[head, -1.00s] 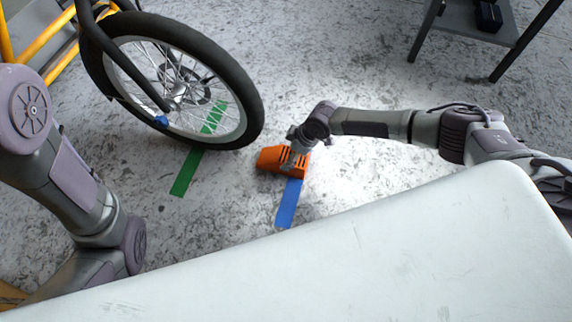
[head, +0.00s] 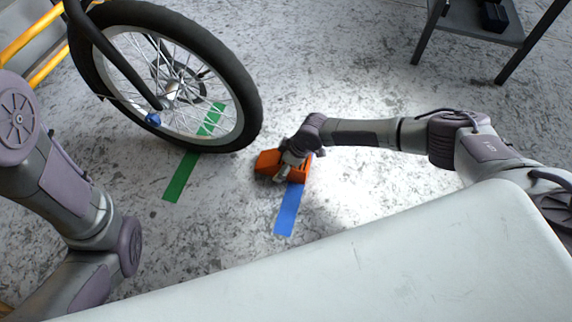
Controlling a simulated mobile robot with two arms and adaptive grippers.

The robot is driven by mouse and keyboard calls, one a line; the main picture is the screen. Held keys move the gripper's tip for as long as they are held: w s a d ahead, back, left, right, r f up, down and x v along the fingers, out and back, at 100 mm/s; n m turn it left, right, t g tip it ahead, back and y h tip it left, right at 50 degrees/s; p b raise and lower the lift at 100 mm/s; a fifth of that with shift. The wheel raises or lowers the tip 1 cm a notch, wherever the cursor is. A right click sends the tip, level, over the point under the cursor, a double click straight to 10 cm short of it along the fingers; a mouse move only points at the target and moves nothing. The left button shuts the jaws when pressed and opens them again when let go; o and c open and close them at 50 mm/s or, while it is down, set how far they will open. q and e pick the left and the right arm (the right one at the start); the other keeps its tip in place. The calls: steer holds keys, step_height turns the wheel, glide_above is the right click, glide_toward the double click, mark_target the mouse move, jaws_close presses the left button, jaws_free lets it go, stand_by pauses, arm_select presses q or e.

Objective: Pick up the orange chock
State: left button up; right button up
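The orange chock (head: 268,162) sits on the floor at the upper end of the blue tape strip, just right of the bike's front wheel. My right gripper (head: 289,168) is over the chock and covers its middle, with orange showing on both sides. Its fingers are small and partly merged with the chock, so I cannot tell whether they are closed on it. My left arm comes in along the left edge; its gripper is out of the picture.
The bike's front wheel (head: 180,80) stands on a green tape strip (head: 181,178), close to the chock. The blue tape strip (head: 287,212) runs below the chock. A grey shelf stand (head: 477,27) is at the top right. Open floor lies between it and my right arm.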

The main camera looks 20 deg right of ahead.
steer(key=c, duration=1.3)
steer(key=shift+c, duration=0.4)
steer(key=shift+r, duration=0.2)
